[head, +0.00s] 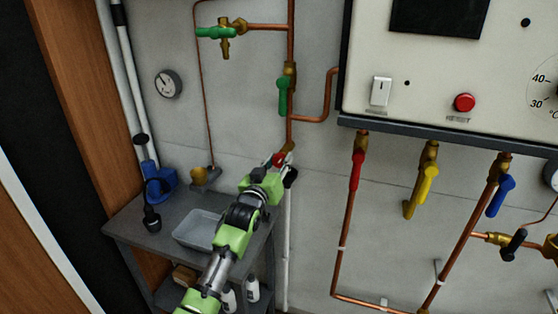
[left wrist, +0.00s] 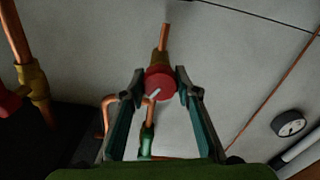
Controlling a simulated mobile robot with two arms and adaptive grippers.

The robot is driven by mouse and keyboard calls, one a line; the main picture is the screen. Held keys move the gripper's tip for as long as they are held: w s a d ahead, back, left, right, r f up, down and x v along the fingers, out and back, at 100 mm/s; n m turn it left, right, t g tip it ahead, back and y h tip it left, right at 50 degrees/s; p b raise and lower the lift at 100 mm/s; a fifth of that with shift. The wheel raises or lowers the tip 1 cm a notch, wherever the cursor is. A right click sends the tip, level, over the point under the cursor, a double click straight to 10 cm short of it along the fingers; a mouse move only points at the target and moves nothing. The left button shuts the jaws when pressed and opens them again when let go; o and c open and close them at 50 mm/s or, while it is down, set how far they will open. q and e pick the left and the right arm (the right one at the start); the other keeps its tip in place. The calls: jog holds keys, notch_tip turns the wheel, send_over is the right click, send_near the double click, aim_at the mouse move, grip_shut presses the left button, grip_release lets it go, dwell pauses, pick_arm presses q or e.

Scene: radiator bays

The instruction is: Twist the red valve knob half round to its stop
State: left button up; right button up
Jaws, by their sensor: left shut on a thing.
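The red valve knob (head: 278,159) sits at the lower end of a copper pipe on the wall, partly hidden by my left gripper (head: 283,166) in the head view. In the left wrist view the round red knob (left wrist: 160,78) lies between the two fingertips of my left gripper (left wrist: 158,88), which is shut on it. A white mark on the knob's face points to the lower left in that view. My right gripper is in neither view.
A green lever (head: 283,96) is on the same pipe above the knob. A red lever (head: 355,170) hangs to the right under the control panel (head: 440,70), with yellow and blue levers beyond. A grey trolley (head: 130,222) with a tray (head: 196,229) stands at the lower left.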

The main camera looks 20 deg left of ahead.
pick_arm(q)
jog(key=m, duration=0.6)
jog(key=shift+m+p, duration=0.3)
jog(key=m, duration=0.4)
jog(key=shift+m, duration=0.4)
jog(key=o, duration=1.1)
jog(key=shift+s, duration=0.1)
jog(key=s, duration=1.1)
jog(key=shift+s+a, duration=0.15)
jog(key=shift+s, duration=0.25)
